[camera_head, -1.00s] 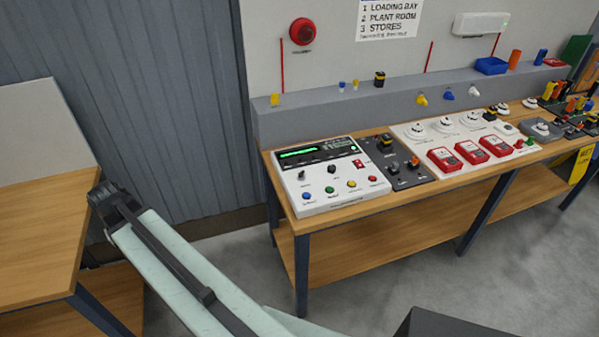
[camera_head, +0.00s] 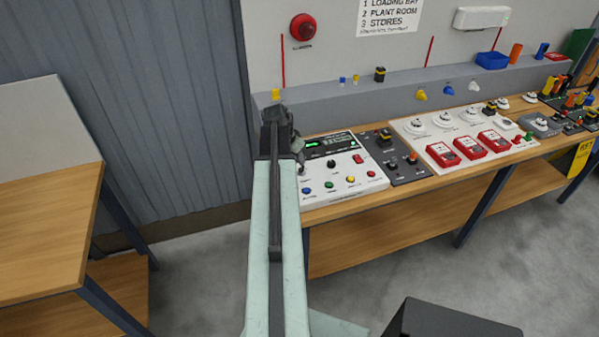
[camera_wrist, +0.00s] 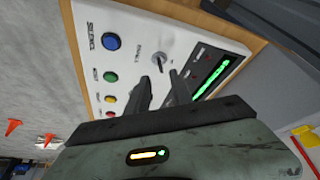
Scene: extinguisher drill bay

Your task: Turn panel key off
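The white control panel (camera_head: 343,181) sits on the workbench, with a lit green display and coloured buttons. In the wrist view the panel (camera_wrist: 129,32) shows up close and turned, with a small grey key switch (camera_wrist: 159,61) on its face. My gripper (camera_wrist: 159,77) is open, its two dark fingers apart. The fingertips are just short of the key, which shows in line with the gap between them; I cannot tell whether they touch the panel. In the head view my gripper (camera_head: 299,150) is over the panel's left edge and hides the key.
Near the key are a blue button (camera_wrist: 111,41), a green button (camera_wrist: 111,77) and the green display (camera_wrist: 212,77). A dark switch box (camera_head: 395,158) stands right of the panel. Red call points (camera_head: 470,146) are further right. Another wooden table (camera_head: 45,215) is at left.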

